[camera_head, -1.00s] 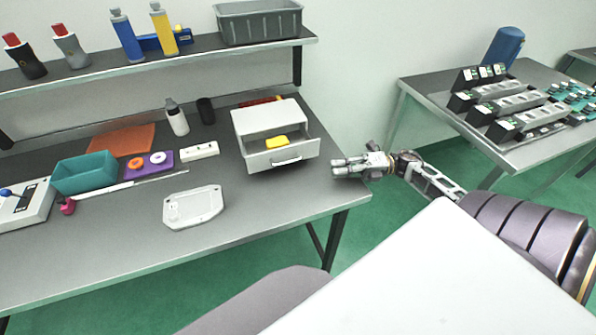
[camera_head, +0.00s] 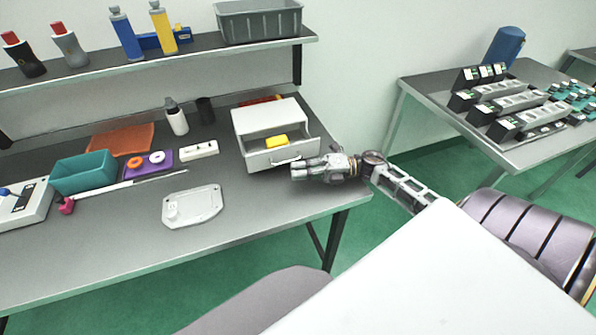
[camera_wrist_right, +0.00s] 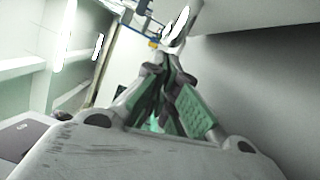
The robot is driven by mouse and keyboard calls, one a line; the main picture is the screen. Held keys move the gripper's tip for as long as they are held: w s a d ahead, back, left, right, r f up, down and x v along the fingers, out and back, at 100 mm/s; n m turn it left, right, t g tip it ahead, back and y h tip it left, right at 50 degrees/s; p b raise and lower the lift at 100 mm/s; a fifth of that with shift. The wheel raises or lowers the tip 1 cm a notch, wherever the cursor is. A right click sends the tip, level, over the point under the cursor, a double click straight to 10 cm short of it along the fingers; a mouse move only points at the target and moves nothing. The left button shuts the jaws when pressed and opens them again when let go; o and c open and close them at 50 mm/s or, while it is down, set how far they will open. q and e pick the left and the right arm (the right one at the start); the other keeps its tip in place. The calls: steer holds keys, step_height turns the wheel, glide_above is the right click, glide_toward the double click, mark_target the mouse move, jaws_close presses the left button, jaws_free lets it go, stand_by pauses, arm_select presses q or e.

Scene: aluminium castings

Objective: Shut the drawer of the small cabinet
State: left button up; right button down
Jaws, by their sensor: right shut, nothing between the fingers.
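The small white cabinet (camera_head: 264,117) stands on the workbench near its right end. Its drawer (camera_head: 290,151) is pulled out toward me, with a yellow block (camera_head: 276,141) inside and a handle on the front. My right gripper (camera_head: 298,172) is shut and empty, just in front of the drawer front near its handle; I cannot tell whether it touches. The right wrist view shows its fingers (camera_wrist_right: 163,105) closed together, with a pale blurred surface beside them. My left gripper is not in view.
A flat white casting (camera_head: 205,206) lies in front and left of the cabinet. A shelf (camera_head: 200,55) runs above the bench.

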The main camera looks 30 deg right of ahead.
steer(key=shift+w+a, duration=0.1)
steer(key=shift+a, duration=0.2)
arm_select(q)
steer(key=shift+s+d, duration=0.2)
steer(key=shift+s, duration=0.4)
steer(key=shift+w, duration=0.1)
